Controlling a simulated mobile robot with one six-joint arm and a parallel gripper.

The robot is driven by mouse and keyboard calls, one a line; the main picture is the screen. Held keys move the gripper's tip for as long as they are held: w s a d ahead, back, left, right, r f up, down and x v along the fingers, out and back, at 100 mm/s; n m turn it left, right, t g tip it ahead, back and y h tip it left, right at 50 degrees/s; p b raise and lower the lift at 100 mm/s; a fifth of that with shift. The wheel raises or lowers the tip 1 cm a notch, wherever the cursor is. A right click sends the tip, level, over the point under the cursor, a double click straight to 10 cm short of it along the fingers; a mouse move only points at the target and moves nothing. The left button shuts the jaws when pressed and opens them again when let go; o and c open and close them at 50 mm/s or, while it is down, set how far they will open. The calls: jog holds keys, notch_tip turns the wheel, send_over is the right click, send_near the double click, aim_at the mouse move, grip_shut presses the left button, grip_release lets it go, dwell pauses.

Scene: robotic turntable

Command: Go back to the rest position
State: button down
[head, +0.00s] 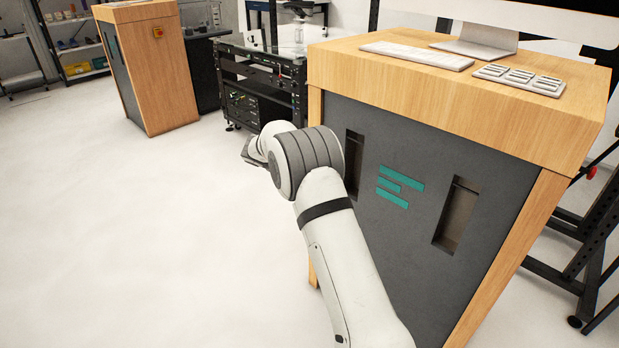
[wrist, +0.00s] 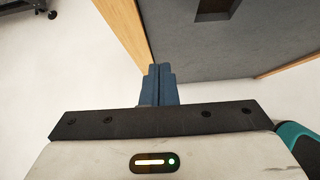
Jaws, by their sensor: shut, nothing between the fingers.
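My gripper (wrist: 159,70) shows in the wrist view with its two blue fingers together, shut and empty. It points towards the lower part of the wooden desk with a dark grey front panel (wrist: 220,50). In the head view my white arm reaches forward in front of this desk (head: 455,95), and its wrist end lies near the desk's left edge. The fingers cannot be made out in the head view. I cannot tell how far the fingers are from the desk.
A keyboard (head: 418,56), a button panel (head: 519,79) and a monitor stand (head: 474,45) are on the desk. A black wheeled frame (head: 262,85) stands behind my arm. A second wooden cabinet (head: 160,75) is at the back left. The pale floor (head: 120,230) at left is clear.

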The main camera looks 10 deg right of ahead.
notch_tip(320, 180, up, 18)
jog(key=n+t+y+p, duration=0.2)
jog(key=n+t+p, duration=0.3)
jog(key=n, duration=0.5)
jog(key=s+a+r+n+t+y+p, duration=0.1)
jog(key=s+a+r+n+y, duration=0.15)
jog(key=s+r+n, duration=0.45)
jog(key=s+a+r+n+t+y+p, duration=0.15)
jog(key=s+r+n+y, duration=0.3)
jog(key=n, duration=0.45)
jog(key=s+d+f+n+g+p, duration=0.1)
jog(key=s+d+n+g+p, duration=0.1)
jog(key=s+n, duration=0.5)
jog(key=s+d+f+n+g+h+p, duration=0.1)
jog(key=s+n+g, duration=0.3)
jog(key=s, duration=1.3)
jog(key=s+d+f+n+g+p, duration=0.2)
jog(key=s+n+g+p, duration=0.1)
jog(key=s+n, duration=0.7)
jog(key=s+g, duration=0.1)
jog(key=s, duration=0.1)
jog(key=shift+s+d, duration=0.35)
